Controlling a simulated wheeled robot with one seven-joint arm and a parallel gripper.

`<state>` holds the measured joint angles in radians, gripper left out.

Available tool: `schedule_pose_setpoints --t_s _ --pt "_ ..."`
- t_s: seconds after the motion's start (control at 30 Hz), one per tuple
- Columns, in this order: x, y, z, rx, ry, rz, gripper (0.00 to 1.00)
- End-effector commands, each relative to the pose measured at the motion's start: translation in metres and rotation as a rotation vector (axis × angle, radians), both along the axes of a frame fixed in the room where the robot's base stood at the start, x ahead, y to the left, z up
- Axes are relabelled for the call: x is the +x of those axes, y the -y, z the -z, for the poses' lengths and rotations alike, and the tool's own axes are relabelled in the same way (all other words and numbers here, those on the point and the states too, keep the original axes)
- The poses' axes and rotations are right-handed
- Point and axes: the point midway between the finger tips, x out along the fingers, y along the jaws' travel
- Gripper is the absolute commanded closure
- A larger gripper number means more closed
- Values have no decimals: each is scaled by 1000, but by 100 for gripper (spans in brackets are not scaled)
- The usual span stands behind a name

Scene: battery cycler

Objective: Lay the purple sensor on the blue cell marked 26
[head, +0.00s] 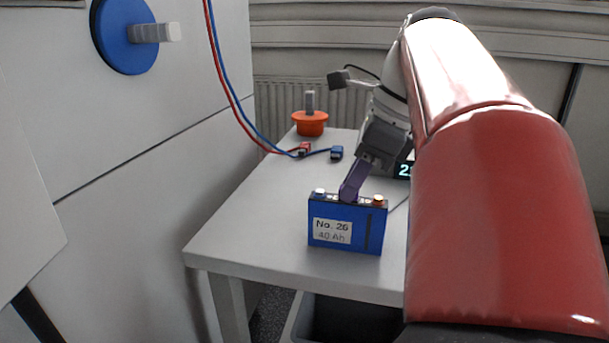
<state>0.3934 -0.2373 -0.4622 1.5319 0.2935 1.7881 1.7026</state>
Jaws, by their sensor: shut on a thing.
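The blue cell (324,243), with a white label reading "No. 26, 40 Ah", stands upright near the front of the grey table. It has a silvery terminal at the left of its top and a copper-coloured one at the right. My gripper (366,160) is above the cell, tilted, and shut on the purple sensor (353,184). The sensor slants down to the left, its lower end at the cell's top between the two terminals. I cannot tell whether they touch. My gripper's fingertips are hard to make out.
Red (305,148) and blue (336,152) clips on hanging cables lie further back on the table (240,232). A lit display (404,171) is partly hidden by my arm. A blue disc with a handle (122,38) is on the left cabinet.

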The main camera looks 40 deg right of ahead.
Motion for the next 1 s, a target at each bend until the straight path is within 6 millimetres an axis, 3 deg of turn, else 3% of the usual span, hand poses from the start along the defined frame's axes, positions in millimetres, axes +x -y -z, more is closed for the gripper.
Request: schedule_pose_setpoints --t_s 0.03,0.07,0.23,0.57,1.0 --pt "0 0 1 0 0 0 100" --pt "0 0 0 0 0 0 79" --pt "0 0 0 0 0 0 57" --pt "-1 1 -4 0 0 0 57" --pt "-20 17 -64 -1 1 2 57"
